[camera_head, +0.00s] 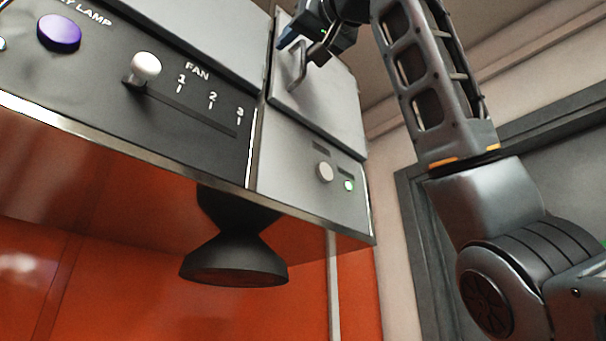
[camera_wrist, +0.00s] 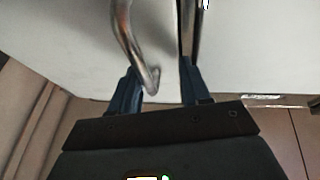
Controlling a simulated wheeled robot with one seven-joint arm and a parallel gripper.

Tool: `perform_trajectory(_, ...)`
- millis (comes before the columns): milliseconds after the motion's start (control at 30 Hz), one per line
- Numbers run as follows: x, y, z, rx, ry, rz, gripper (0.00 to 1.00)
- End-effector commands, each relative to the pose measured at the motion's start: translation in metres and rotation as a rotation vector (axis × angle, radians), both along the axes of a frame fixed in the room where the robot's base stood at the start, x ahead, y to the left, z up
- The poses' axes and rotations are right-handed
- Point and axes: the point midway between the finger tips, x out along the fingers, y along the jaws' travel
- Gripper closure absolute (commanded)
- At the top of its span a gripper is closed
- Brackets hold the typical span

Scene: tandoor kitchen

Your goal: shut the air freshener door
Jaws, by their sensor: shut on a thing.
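The air freshener door (camera_head: 325,105) is a light grey panel on the right of the hood unit in the head view. Its curved metal handle (camera_head: 299,66) sticks out near the upper left of the panel. My gripper (camera_head: 318,52) is at this handle. In the wrist view my gripper (camera_wrist: 157,88) has its blue fingers on both sides of the handle's lower end (camera_wrist: 150,75), shut on it. The pale door face (camera_wrist: 75,35) lies behind.
Below the door are a round knob (camera_head: 325,171) and a green light (camera_head: 349,185). To the left is a black fan panel (camera_head: 200,110) with a white-tipped slider (camera_head: 145,66) and a purple button (camera_head: 59,33). A dark lamp (camera_head: 235,262) hangs below the hood.

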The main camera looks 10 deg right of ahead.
Motion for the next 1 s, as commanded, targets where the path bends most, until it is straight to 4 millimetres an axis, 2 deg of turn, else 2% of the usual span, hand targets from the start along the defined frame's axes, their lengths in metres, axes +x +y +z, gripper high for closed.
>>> perform_trajectory(533, -0.003, 0.0, -0.004, -0.001, 0.002, 0.002, 0.62)
perform_trajectory(1000, -0.059, -0.023, -0.031, -0.003, 0.003, 0.003, 0.62)
